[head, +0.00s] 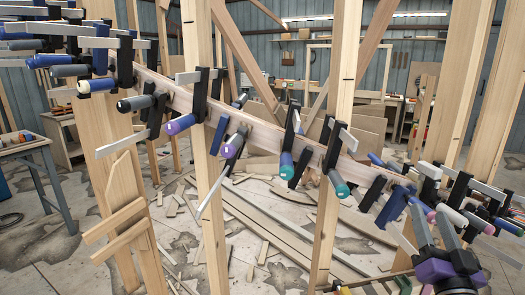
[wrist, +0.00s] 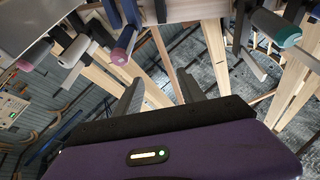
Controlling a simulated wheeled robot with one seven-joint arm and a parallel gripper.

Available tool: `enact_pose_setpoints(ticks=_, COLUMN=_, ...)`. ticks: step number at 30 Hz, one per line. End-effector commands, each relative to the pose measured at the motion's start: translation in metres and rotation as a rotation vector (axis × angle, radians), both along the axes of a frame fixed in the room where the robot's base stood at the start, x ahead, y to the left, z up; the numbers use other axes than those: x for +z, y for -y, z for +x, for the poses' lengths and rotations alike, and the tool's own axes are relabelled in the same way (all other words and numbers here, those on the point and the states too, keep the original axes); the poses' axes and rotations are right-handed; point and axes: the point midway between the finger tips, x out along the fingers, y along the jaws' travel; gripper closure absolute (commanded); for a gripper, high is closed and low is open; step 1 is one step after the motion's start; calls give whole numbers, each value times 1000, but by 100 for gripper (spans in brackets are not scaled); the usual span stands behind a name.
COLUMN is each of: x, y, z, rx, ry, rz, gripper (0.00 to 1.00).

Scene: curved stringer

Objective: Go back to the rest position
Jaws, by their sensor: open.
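My gripper (head: 434,230) is at the lower right of the head view, beside the right end of the row of clamps. Its purple body is lowest and its two grey fingers point up. In the wrist view my gripper (wrist: 160,93) has its fingers apart, with no object held between them. The curved stringer (head: 262,132) runs from upper left to lower right, lined with several bar clamps. One clamp with a teal handle (head: 337,184) hangs near the middle right. In the wrist view, clamps with a pink handle (wrist: 124,46) and a teal handle (wrist: 287,36) show above the fingers.
Upright timber posts (head: 207,150) stand in front of and around the stringer. A metal table (head: 25,147) is at the left. Loose boards and offcuts (head: 262,215) cover much of the floor. Clamps crowd close around my gripper in the head view.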

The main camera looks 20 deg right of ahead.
Motion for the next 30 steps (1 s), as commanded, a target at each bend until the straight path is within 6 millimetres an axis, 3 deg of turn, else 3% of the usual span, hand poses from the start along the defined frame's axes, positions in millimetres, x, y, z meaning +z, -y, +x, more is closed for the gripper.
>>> enact_pose_setpoints(ticks=1, x=-17, y=-19, z=-7, rx=2, ry=-12, rz=14, gripper=53)
enact_pose_setpoints(ticks=6, x=-58, y=-73, z=-38, rx=1, ry=-54, rz=17, gripper=53)
enact_pose_setpoints(ticks=15, x=-113, y=-163, z=-107, rx=66, ry=-199, rz=-24, gripper=53)
enact_pose_setpoints(ticks=24, x=-156, y=-236, z=-190, rx=231, ry=-420, rz=-101, gripper=53)
enact_pose_setpoints(ticks=30, x=-185, y=-268, z=-246, rx=380, ry=-601, rz=-133, gripper=53)
